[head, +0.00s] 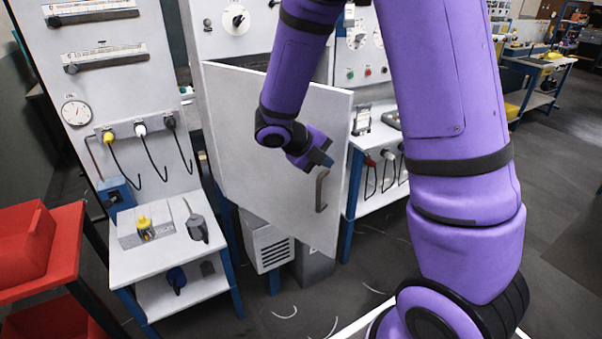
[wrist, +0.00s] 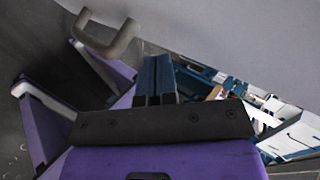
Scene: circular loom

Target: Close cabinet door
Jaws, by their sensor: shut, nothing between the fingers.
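The cabinet door (head: 240,135) is a flat light-grey panel in the middle of the head view. It stands out at an angle from the cabinet frame (head: 193,75), partly open. Its dark grey curved handle (head: 321,190) is near the right edge. My gripper (head: 327,160) is in front of the door, above and close to the handle. In the wrist view the handle (wrist: 106,40) is left of my gripper (wrist: 155,75), whose dark blue fingers are together with nothing between them. Whether the fingers touch the door is unclear. My arm hides the door's upper middle.
A white workbench (head: 160,255) with a yellow plug unit and a grey tool stands left of the door. A red bin (head: 25,240) is at far left. A vented grey box (head: 268,243) sits below the door.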

